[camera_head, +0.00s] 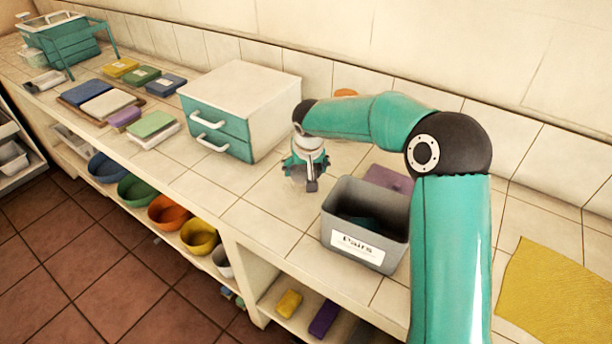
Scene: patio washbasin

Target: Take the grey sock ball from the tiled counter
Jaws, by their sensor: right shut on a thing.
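My right arm reaches over the tiled counter (269,195) from the lower right. My right gripper (305,178) points down close to the counter, between the white drawer box and the grey bin. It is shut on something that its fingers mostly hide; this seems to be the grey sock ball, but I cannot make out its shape. I see no other grey sock ball on the counter. My left gripper is not in view.
The grey "Pairs" bin (393,255) stands just right of the gripper, with dark contents. A white box with teal drawers (221,131) stands to the left. A yellow cloth (548,296) lies at right. Colored bowls (168,212) sit on the shelf below.

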